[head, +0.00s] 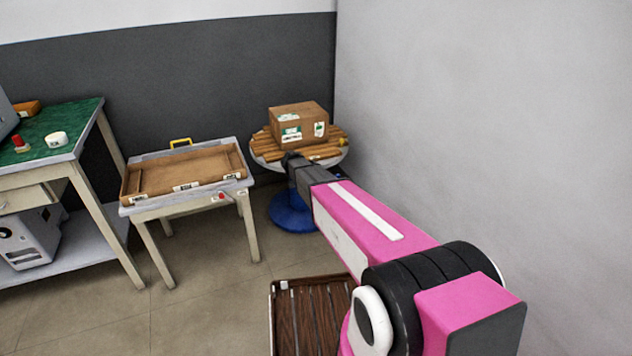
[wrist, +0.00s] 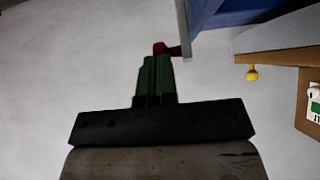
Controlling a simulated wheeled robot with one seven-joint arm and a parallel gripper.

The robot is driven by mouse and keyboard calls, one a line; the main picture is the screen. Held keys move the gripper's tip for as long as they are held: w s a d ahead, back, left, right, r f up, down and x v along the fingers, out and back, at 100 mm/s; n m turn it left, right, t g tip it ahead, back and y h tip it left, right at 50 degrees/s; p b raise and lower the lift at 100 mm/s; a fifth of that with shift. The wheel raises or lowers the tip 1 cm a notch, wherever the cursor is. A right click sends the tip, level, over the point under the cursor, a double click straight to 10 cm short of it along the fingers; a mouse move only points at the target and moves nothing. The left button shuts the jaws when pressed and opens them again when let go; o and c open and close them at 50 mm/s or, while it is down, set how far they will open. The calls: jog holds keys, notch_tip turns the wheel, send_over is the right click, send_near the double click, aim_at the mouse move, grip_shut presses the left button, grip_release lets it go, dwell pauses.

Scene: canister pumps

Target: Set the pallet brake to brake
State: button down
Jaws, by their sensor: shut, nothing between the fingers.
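The pallet, a stack of brown wooden slats (head: 262,146), lies on a round pale-topped stand (head: 258,158) with a blue foot (head: 291,213). A yellow knob (head: 345,141) shows at its right edge, and also in the wrist view (wrist: 251,73). In the wrist view a red knob (wrist: 160,48) sits beside a thin grey plate (wrist: 183,28) near the blue part of the stand. My gripper (wrist: 157,62) is shut and empty, its green fingers together right at the red knob; I cannot tell whether they touch. Which knob is the brake, and its setting, are unclear.
A cardboard box (head: 298,123) rests on the slats. A small table (head: 165,209) with a brown tray (head: 140,187) stands left, a green-topped workbench (head: 72,122) further left. A dark slatted crate (head: 300,284) lies on the floor. A grey wall (head: 480,120) is close right.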

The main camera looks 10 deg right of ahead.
jog(key=d+y, duration=0.2)
jog(key=w+d+r+y, duration=0.1)
jog(key=shift+g+y, duration=0.3)
jog(key=shift+g, duration=0.1)
jog(key=d+y, duration=0.2)
jog(key=g+y, duration=0.1)
jog(key=shift+w+d+f+y, duration=0.2)
jog(key=shift+w+d+y, duration=0.1)
jog(key=shift+d, duration=0.1)
jog(key=shift+r, duration=0.15)
jog(key=shift+r, duration=0.65)
